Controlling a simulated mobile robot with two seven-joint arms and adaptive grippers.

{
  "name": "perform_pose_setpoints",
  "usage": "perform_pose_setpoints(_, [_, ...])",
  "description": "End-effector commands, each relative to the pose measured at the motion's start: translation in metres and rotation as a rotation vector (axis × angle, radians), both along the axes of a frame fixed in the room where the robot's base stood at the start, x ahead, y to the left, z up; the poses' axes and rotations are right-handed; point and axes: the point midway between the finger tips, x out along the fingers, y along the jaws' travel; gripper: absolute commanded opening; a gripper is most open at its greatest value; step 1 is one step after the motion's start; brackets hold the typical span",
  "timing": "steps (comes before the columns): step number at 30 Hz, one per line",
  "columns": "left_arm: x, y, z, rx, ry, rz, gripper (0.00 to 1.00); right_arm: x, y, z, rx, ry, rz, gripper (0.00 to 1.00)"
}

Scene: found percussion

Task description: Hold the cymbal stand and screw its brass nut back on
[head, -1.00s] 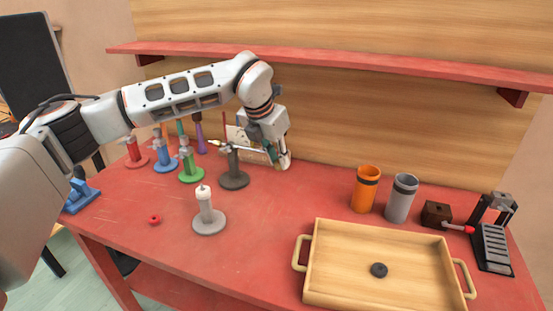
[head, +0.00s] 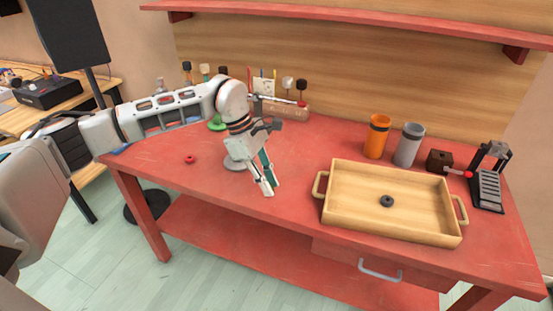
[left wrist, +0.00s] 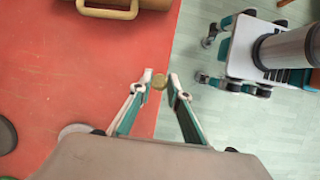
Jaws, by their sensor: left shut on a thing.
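My left gripper (head: 270,188) hangs over the front part of the red table, left of the wooden tray. In the left wrist view its fingertips (left wrist: 160,81) are closed on a small round brass nut (left wrist: 158,82), near the table's front edge. A stand with a grey round base (head: 234,164) is on the table behind my left gripper, which hides most of it. Its grey base also shows at the lower left of the left wrist view (left wrist: 74,131). I cannot tell for sure that this is the cymbal stand. My right gripper is not in view.
The wooden tray (head: 345,222) holds a dark ring (head: 387,201). An orange cup (head: 376,137) and a grey cup (head: 408,146) stand behind it. A red ring (head: 190,159) lies at the left. A green-based stand (head: 217,126) is farther back. A shelf (head: 350,23) runs along the wall.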

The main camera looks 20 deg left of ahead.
Motion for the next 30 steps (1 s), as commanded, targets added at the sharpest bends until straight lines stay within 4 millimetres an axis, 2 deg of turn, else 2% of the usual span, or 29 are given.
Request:
perform_pose_setpoints(1, [-0.009, 0.001, -0.010, 0.001, 0.005, -0.088, 0.03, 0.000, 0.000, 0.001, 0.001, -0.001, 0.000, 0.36])
perform_pose_setpoints(8, [-0.051, 0.007, -0.045, 0.002, 0.005, -0.554, 0.03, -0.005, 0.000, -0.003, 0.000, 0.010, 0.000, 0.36])
perform_pose_setpoints(12, [-0.082, 0.011, -0.067, 0.001, 0.005, -0.871, 0.03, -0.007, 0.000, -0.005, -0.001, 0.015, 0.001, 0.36])
perform_pose_setpoints(18, [-0.124, 0.019, -0.092, 0.001, 0.002, -1.286, 0.03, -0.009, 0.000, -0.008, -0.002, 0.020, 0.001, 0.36])
perform_pose_setpoints(24, [-0.145, 0.025, -0.104, 0.002, -0.001, -1.512, 0.03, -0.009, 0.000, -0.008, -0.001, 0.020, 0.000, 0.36])
perform_pose_setpoints(30, [-0.148, 0.026, -0.106, 0.002, -0.003, -1.547, 0.03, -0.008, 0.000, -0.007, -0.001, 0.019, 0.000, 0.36])
